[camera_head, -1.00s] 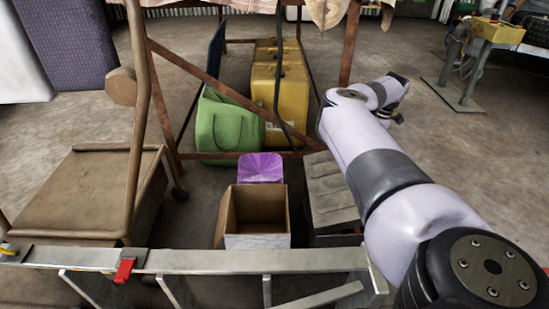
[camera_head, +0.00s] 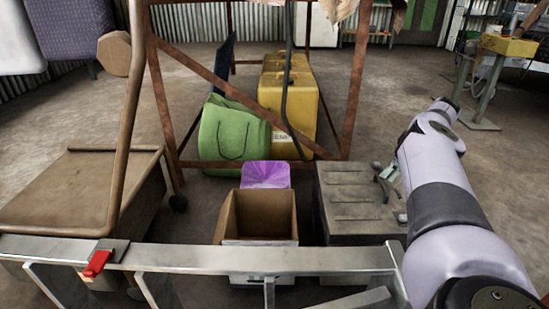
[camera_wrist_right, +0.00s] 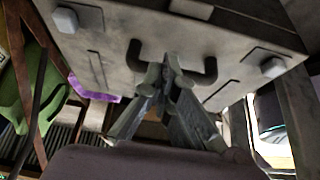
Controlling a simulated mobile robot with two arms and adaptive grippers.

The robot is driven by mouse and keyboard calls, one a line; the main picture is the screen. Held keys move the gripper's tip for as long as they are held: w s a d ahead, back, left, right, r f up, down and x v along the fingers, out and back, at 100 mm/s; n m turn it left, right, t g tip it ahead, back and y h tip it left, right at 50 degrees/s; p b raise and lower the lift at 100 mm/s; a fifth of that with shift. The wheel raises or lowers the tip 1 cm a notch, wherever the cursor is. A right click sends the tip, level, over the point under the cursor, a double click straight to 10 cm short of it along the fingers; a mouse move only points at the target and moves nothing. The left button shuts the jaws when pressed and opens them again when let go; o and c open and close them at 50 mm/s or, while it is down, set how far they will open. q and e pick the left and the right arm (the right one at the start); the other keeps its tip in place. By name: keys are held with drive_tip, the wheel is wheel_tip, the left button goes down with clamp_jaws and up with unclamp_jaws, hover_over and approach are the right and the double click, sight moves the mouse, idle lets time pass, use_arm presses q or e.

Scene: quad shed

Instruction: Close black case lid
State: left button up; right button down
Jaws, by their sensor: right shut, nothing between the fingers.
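The black case (camera_head: 350,200) looks dark grey with a ridged top and stands on the floor right of the cardboard box. Its top looks flat; I cannot tell whether a gap is left under the lid. In the right wrist view, a case face (camera_wrist_right: 100,50) with a dark handle and two latches fills the upper part. My right gripper (camera_wrist_right: 168,66) is shut and empty, with its tips in front of the handle; contact is unclear. My left gripper is not in view.
A metal rail (camera_head: 200,257) crosses the front. A green bag (camera_head: 230,132) and yellow cases (camera_head: 300,95) sit behind, inside a rusty frame (camera_head: 352,95). Open floor lies to the right.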

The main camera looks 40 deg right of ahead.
drive_tip(key=shift+f, duration=0.25)
drive_tip(key=shift+d, duration=0.1)
idle(0.3)
wheel_tip(320, 180, up, 10)
idle(0.5)
drive_tip(key=shift+s, duration=0.1)
